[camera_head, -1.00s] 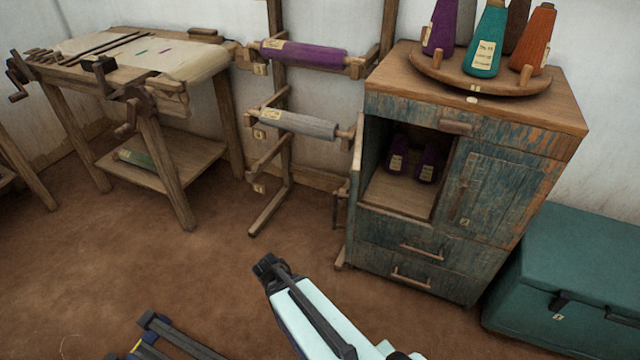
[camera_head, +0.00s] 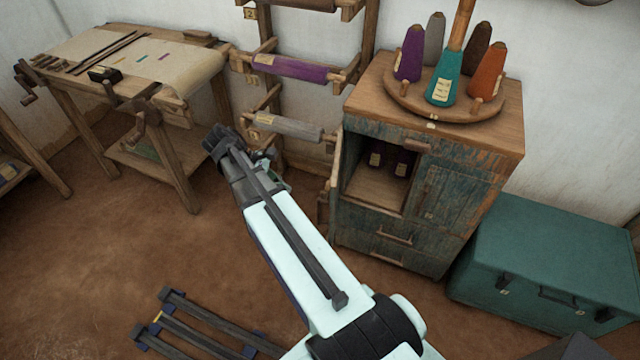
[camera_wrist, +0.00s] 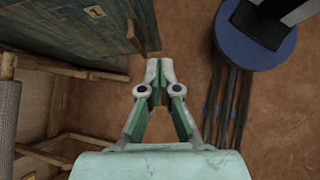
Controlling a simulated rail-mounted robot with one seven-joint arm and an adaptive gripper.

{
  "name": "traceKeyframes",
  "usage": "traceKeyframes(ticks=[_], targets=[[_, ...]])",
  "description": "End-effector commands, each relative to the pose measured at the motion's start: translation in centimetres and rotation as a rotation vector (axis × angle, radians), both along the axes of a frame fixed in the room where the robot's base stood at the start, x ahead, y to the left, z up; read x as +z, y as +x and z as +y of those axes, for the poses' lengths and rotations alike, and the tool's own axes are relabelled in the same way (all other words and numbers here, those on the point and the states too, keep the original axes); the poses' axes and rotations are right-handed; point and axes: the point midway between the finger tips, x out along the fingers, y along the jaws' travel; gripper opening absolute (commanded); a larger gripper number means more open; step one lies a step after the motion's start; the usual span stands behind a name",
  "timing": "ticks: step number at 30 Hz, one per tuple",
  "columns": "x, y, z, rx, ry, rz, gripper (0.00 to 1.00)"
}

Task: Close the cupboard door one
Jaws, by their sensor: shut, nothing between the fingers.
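The cupboard (camera_head: 455,190) stands right of centre in the head view, its upper left compartment (camera_head: 378,190) open. Door one (camera_head: 335,185) is swung outward at the compartment's left side and shows almost edge-on. In the wrist view, the blue-green door (camera_wrist: 60,28) with a tag marked 1 and a wooden knob (camera_wrist: 134,37) fills the upper left. My gripper (camera_wrist: 160,84) is shut and empty, right of and below the door, with a visible gap in the picture. In the head view my arm mostly hides the gripper.
Purple cones (camera_head: 390,163) stand inside the compartment. Several thread cones stand on a round tray (camera_head: 400,95) on top. A rack with purple (camera_head: 300,69) and grey rolls (camera_head: 288,128) is left of the cupboard. A green chest (camera_head: 550,250) stands right.

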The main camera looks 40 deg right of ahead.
Motion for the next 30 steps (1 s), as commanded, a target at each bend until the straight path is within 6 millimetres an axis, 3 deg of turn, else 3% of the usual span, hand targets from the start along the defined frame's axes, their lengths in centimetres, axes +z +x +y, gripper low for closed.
traceKeyframes(ticks=[1, 3, 7, 14, 25, 30], targets=[[1.4, 0.5, -0.3, 0.026, 0.011, 0.015, 0.0], [2.0, 0.7, -0.6, 0.055, 0.022, 0.033, 0.0], [2.1, 0.5, -0.9, 0.075, 0.032, 0.047, 0.0], [0.0, -1.2, -2.2, 0.075, 0.033, 0.049, 0.0], [-4.9, -4.9, -5.4, 0.073, 0.032, 0.048, 0.0], [-4.7, -6.7, -6.9, 0.073, 0.031, 0.046, 0.0]])
